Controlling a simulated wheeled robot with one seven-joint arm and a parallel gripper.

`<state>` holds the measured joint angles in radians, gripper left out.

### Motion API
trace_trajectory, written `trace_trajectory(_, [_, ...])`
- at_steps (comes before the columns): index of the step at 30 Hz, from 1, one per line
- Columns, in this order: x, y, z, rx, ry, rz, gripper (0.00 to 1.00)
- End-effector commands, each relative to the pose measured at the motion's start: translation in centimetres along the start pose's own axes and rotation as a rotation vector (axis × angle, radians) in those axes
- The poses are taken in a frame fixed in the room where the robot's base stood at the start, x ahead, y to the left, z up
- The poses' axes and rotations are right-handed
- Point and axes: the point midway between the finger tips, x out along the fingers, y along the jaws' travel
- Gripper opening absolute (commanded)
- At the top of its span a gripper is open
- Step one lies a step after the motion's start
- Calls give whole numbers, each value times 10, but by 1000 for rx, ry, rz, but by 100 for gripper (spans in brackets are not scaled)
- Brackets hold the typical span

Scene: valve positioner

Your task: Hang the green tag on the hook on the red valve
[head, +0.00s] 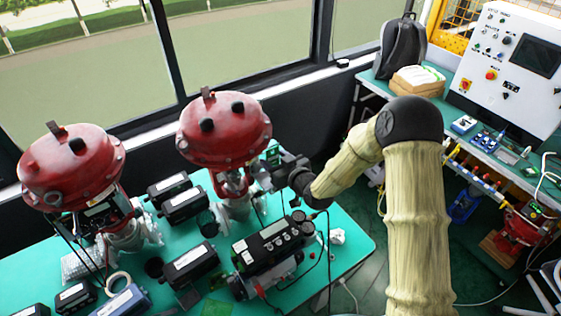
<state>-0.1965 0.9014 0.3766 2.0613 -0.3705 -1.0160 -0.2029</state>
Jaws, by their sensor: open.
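Two red valves with domed tops stand on the green table, one at the left (72,168) and one nearer the middle (224,128). A small green piece, which looks like the green tag (272,152), shows at the right edge of the middle valve, just above my gripper. I cannot tell whether it hangs on a hook; the hook itself is not clear. My gripper (262,174) is open beside the middle valve's neck, below its dome. Its fingertips are small and partly lost against the valve.
Several black positioner boxes (185,203) crowd the green table (345,262), with a larger black unit (272,246) in front of the middle valve. A roll of tape (118,284) lies at the left. A second bench with a white control panel (508,70) stands at the right.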

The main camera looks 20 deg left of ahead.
Motion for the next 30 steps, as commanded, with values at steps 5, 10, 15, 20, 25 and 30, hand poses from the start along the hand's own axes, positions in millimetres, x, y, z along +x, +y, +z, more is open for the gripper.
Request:
trace_trajectory(5, [-5, -11, 7, -1, -13, -25, 64])
trace_trajectory(10, [-26, -8, 7, -1, -9, -18, 64])
trace_trajectory(15, [-55, -4, 6, -1, -4, -10, 64])
trace_trajectory(20, [-81, -1, 4, 0, 0, -6, 64])
trace_trajectory(25, [-108, 0, 3, -1, 2, -3, 64])
trace_trajectory(30, [-136, 2, 2, 0, 5, 0, 64])
